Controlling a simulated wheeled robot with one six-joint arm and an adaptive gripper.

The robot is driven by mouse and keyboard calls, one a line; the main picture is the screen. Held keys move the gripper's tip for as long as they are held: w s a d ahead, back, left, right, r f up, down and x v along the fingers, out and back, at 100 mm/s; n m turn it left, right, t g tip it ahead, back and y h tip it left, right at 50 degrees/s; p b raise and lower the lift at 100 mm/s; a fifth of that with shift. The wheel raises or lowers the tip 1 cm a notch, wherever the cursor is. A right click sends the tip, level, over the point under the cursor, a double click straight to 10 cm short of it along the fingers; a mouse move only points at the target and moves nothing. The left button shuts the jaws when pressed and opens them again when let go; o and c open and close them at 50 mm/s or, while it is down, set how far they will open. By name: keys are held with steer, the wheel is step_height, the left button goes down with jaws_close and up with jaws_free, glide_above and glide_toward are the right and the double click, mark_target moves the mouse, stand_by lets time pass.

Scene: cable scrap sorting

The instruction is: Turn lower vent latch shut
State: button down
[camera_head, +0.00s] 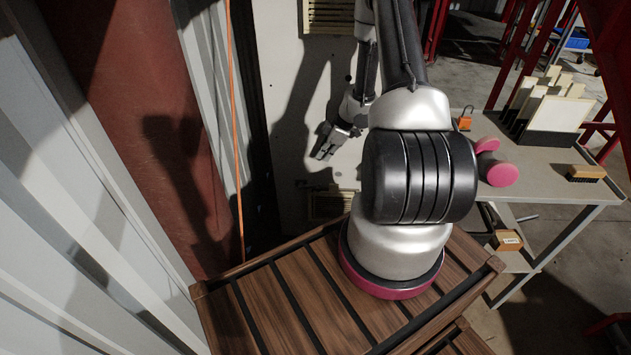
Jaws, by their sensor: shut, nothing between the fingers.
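The lower vent (327,204) is a pale slatted panel low on the white wall, partly hidden behind my arm. A small dark fitting (301,183) sits at its upper left; I cannot tell whether it is the latch or how it is turned. My gripper (321,154) is shut and empty, in front of the white wall and above the lower vent in the picture. It points down and left, apart from the vent as far as I can see.
An upper vent (328,17) is at the top of the white wall (285,75). An orange cable (234,110) hangs at left beside a red column (150,120). At right, a grey table (540,180) holds a rack of boards (548,115), a brush (586,173) and an orange padlock-like item (465,119).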

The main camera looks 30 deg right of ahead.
glide_above(319, 187)
steer(key=w+a, duration=0.1)
steer(key=a, duration=0.2)
step_height(319, 187, down, 10)
steer(key=f, duration=0.1)
steer(key=d+f, duration=0.1)
steer(key=f, duration=0.1)
steer(key=shift+s+d+f, duration=0.2)
steer(key=shift+d+f, duration=0.2)
steer(key=shift+s+d+f, duration=0.35)
steer(key=shift+d+f, duration=0.2)
steer(key=shift+f, duration=0.25)
steer(key=shift+r, duration=0.1)
